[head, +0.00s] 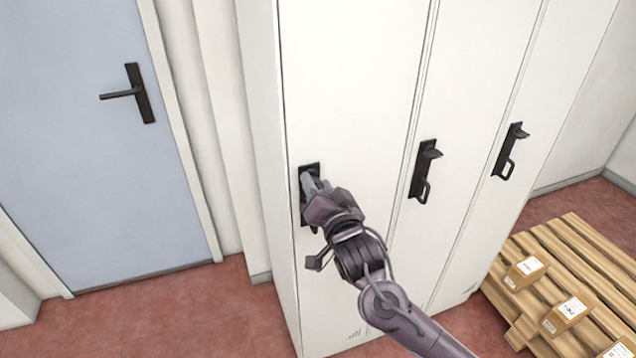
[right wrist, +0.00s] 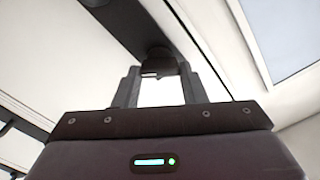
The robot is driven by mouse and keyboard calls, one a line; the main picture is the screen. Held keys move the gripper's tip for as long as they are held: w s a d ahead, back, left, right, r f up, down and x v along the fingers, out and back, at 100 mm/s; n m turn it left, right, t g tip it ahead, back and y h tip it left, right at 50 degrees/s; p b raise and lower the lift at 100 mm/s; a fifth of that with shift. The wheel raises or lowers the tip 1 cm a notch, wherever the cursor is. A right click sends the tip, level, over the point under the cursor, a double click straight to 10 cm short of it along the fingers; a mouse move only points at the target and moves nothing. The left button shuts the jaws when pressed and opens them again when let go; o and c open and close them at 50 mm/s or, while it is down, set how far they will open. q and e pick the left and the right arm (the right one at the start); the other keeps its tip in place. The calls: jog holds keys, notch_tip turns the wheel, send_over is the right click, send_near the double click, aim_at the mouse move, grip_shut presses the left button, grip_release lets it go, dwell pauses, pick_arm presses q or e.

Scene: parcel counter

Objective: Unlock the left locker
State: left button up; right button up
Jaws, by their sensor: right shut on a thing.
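The left locker (head: 345,80) is a tall white door, closed, with a black latch plate (head: 310,168) on its left side. My right gripper (head: 308,183) is at this plate, shut on the dark latch knob (right wrist: 158,66), which shows between the two fingertips in the right wrist view. The gripper and wrist cover much of the plate in the head view, so the knob's turn angle is hard to tell. My left gripper is not in view.
Two more white lockers to the right carry black latches with handles (head: 424,172) (head: 508,152). A blue door (head: 90,150) with a black lever (head: 122,93) is at the left. A wooden pallet (head: 590,250) with small cartons (head: 525,272) lies at the lower right. Red floor shows between.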

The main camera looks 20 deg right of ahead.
jog(key=m+p, duration=0.1)
jog(key=m, duration=0.4)
jog(key=shift+d+m, duration=0.1)
jog(key=shift+m, duration=0.2)
jog(key=m, duration=0.5)
jog(key=shift+f+p, duration=0.15)
jog(key=shift+p, duration=0.25)
jog(key=shift+m, duration=0.3)
jog(key=o, duration=1)
jog(key=s+b, duration=0.2)
jog(key=s, duration=0.5)
jog(key=shift+s, duration=0.4)
